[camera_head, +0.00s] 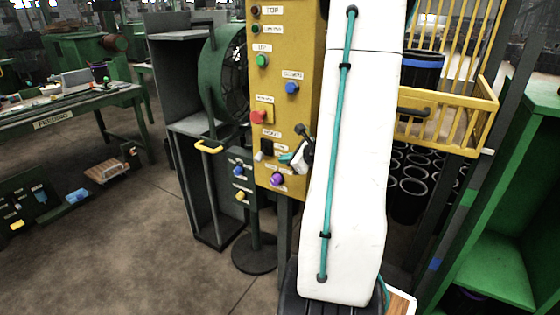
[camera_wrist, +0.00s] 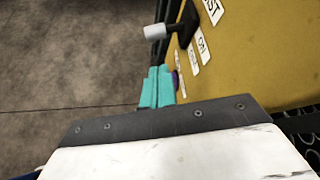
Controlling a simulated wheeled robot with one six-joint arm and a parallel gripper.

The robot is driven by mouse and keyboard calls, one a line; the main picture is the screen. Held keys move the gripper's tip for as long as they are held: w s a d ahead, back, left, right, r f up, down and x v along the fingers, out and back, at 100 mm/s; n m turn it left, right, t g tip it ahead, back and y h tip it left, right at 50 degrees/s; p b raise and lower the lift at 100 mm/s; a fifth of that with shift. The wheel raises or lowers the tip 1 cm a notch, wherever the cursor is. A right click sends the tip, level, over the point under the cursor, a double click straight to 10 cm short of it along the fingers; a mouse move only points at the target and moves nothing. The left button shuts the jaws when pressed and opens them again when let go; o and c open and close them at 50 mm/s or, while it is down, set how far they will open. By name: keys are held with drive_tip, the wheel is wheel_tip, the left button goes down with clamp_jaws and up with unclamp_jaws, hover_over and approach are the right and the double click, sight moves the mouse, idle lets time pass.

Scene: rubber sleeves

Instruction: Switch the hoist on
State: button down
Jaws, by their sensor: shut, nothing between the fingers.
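The hoist switch (camera_head: 267,146) is a black mount with a pale-tipped lever on the yellow panel (camera_head: 289,100), under a HOIST label. In the wrist view the switch's lever (camera_wrist: 156,31) sticks out from the panel, with an ON label (camera_wrist: 203,45) nearby. I cannot tell which setting it is in. My gripper (camera_head: 284,157) has teal fingers, shut and empty, just right of and slightly below the lever in the head view. In the wrist view the fingertips (camera_wrist: 160,70) are apart from the lever. My white arm hides the panel's right side.
A purple button (camera_head: 277,179) is close below my fingers. A red button (camera_head: 258,117), a blue button (camera_head: 292,88) and a green button (camera_head: 261,60) are higher up. A green fan (camera_head: 222,70) stands left of the panel, a yellow basket (camera_head: 455,115) right.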

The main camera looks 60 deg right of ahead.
sight(261, 155)
drive_tip(key=x, duration=0.8)
drive_tip(key=shift+w+f, duration=0.2)
drive_tip(key=shift+a+r+m+y, duration=0.15)
drive_tip(key=shift+r+m+y, duration=0.25)
drive_tip(key=shift+m+y, duration=0.2)
idle(0.3)
drive_tip(key=shift+r, duration=2.25)
